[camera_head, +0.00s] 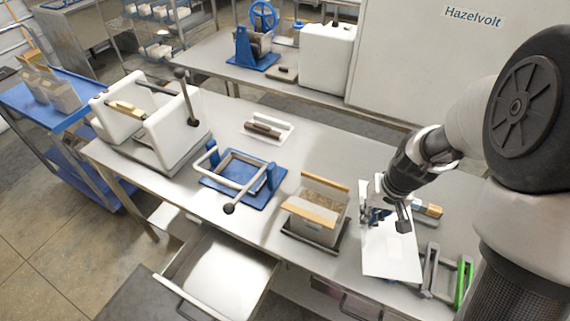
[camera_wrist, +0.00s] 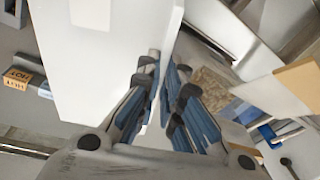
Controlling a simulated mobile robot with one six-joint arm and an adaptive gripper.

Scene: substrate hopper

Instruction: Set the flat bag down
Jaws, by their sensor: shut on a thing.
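The flat bag (camera_head: 391,252) is a thin white panel at the right of the steel table, below my arm in the head view. My fingers and wrist hide part of the bag. I cannot tell whether its lower edge touches the table.
An open-topped box with wooden bars (camera_head: 317,228) stands just left of the bag. A blue frame press (camera_head: 240,193) stands further left. A drawer (camera_head: 222,270) is open at the front.

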